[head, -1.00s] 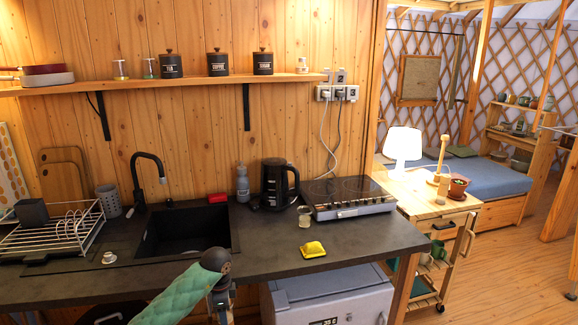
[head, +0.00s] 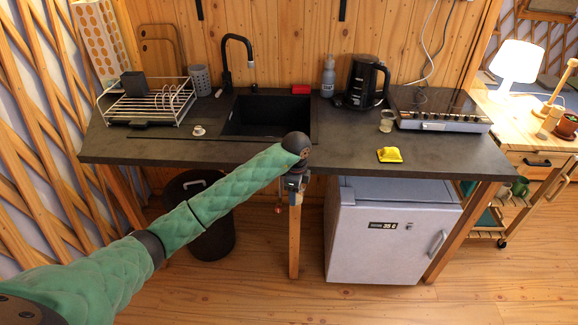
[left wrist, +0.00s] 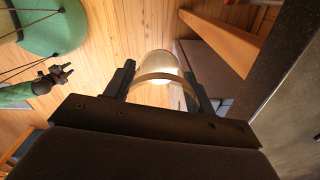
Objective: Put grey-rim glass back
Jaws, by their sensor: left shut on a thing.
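My left gripper (head: 292,186) hangs in front of the counter's front edge, below the counter top, at the end of the green arm. In the left wrist view the left gripper (left wrist: 158,88) is shut on a pale, see-through glass (left wrist: 160,63) with a greyish-tan band at its near end. In the head view I cannot make out this glass. A similar small glass (head: 387,121) stands on the counter left of the hob. My right gripper (left wrist: 60,75) shows small at the left of the left wrist view; its jaw state is unclear.
The dark counter (head: 225,152) bears a dish rack (head: 150,103), a sink (head: 262,118), a kettle (head: 365,82), a bottle (head: 328,77), a hob (head: 440,108), a yellow sponge (head: 389,155) and a small cup (head: 199,130). A fridge (head: 390,225) stands underneath. The counter's front middle is clear.

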